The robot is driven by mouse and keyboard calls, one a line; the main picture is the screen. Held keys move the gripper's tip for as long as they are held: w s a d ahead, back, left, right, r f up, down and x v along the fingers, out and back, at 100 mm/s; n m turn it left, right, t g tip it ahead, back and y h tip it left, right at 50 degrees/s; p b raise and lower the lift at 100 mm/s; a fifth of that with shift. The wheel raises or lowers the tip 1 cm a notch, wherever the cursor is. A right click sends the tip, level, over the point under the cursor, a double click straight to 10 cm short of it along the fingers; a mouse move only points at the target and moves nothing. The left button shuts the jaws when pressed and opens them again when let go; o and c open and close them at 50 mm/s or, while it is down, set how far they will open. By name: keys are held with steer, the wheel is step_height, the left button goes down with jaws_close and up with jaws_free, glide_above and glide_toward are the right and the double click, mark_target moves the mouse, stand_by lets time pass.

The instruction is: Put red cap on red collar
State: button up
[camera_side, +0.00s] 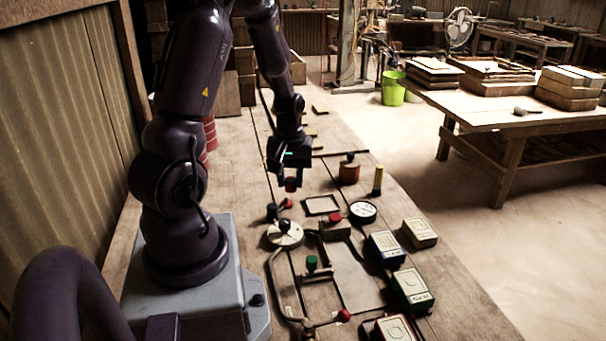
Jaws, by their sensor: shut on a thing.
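My gripper (291,179) points down over the far half of the bench. It is shut on a small dark red cylinder, which looks like the red cap (291,185). The cap is held above the bench, clear of the parts below it. I cannot tell which part is the red collar. A small red piece (288,204) lies just below the gripper, beside a dark cylinder (272,211). A red round piece (335,217) sits on a small box to the right and nearer the camera. A red-brown cylinder (349,173) with a dark top stands to the right of the gripper.
A pale round disc (285,233) with a knob, a green-topped piece (312,263), a white dial (363,211) and a yellow post (378,180) stand nearby. Several boxes (411,288) line the right edge. A bent tube (276,285) runs along the near left.

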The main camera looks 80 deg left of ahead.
mark_target(287, 199)
steer(key=a+f+n, duration=0.1)
steer(key=a, duration=0.2)
steer(key=a+f+n, duration=0.1)
steer(key=a, duration=0.2)
steer(key=a+f+n, duration=0.1)
steer(key=a, duration=0.2)
steer(key=shift+w+f, duration=0.15)
steer(key=shift+f, duration=0.05)
steer(key=shift+w+f, duration=0.1)
steer(key=shift+f, duration=2.7)
steer(key=shift+f, duration=0.6)
steer(key=o, duration=0.6)
step_height(287, 199, up, 11)
